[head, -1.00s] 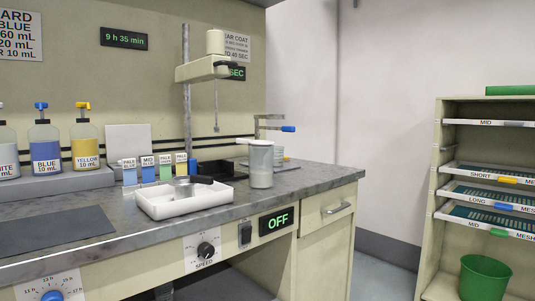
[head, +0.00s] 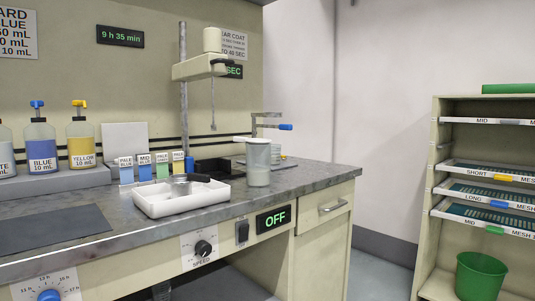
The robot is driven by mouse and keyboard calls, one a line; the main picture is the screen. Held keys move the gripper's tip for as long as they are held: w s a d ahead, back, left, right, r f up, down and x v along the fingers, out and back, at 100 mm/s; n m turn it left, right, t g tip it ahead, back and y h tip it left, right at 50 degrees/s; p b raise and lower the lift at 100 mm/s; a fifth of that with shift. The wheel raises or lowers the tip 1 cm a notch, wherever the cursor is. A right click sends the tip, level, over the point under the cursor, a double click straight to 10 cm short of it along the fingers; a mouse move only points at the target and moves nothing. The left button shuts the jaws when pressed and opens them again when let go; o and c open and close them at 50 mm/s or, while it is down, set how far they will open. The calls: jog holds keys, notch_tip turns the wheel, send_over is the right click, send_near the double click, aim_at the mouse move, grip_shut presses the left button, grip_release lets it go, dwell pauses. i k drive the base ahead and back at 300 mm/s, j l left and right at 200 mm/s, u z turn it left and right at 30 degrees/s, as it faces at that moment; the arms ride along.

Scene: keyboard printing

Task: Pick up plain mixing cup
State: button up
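A translucent grey-white cup (head: 258,165), the only mixing-cup-like vessel I make out, stands upright near the right end of the grey worktop. It has no visible label. It stands just right of a white tray (head: 180,203), apart from it. A small white flat piece (head: 243,139) shows at its rim; I cannot tell whether it touches the cup or is behind it. My gripper is not in view.
The tray holds a round metal item. A stirrer stand (head: 183,95) rises behind it. Several small labelled bottles (head: 145,171) and pump bottles (head: 41,148) stand left. A blue-handled clamp (head: 286,127) is behind the cup. Shelves (head: 490,165) and a green bin (head: 480,275) stand right.

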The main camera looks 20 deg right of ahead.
aim_at(276, 148)
jog(key=i+l+u, duration=0.15)
jog(key=l, duration=0.45)
jog(key=i+l+u, duration=0.1)
jog(key=l, duration=0.5)
jog(key=i+l+u, duration=0.15)
jog(key=l, duration=0.45)
